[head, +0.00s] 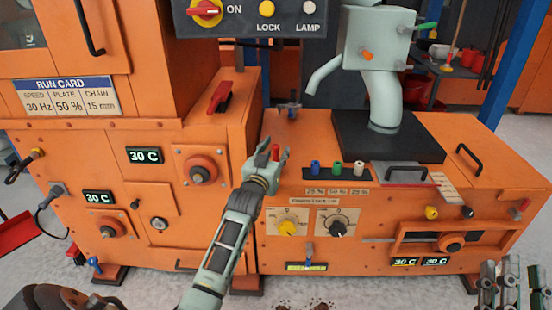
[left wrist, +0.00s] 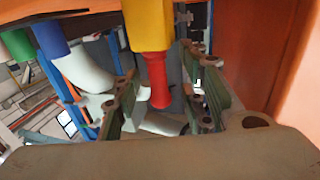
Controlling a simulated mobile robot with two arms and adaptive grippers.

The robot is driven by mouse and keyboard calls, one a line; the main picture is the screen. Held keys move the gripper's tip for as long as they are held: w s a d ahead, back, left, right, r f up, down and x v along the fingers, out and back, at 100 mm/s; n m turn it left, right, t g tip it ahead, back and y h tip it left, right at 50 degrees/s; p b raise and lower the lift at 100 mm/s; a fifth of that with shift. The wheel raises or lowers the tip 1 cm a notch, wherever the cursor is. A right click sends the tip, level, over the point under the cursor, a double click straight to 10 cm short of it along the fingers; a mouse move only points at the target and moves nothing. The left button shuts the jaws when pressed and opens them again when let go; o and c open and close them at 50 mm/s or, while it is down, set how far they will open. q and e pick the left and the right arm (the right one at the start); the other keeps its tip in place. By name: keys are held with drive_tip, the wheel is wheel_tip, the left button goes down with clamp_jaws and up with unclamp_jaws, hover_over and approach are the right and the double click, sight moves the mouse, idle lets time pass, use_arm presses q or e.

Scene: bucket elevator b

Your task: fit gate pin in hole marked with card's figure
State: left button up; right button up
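The run card (head: 64,95) on the left cabinet reads speed 30 Hz, plate 50 %, chain 15 mm. My left gripper (head: 274,154) is at the left end of the orange bench, its fingers apart around a red pin (head: 275,152). The left wrist view shows the pin's red part (left wrist: 158,82) and a yellow part (left wrist: 152,25), with gaps to both fingers. Blue (head: 315,167), green (head: 337,168) and white (head: 359,168) pegs stand in a dark strip beside it, above small percent labels (head: 337,191). My right gripper (head: 500,283) is open and empty at bottom right. Any marked hole is not clearly visible.
A grey-green spout unit (head: 384,98) stands on a black base behind the pegs. A metal plate (head: 400,175) with a black handle lies to their right. Yellow and black dials (head: 337,227) are on the front panel. An orange cabinet wall rises close left of my left gripper.

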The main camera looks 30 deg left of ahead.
use_arm(q)
clamp_jaws()
idle(0.4)
drive_tip(key=shift+r, duration=0.15)
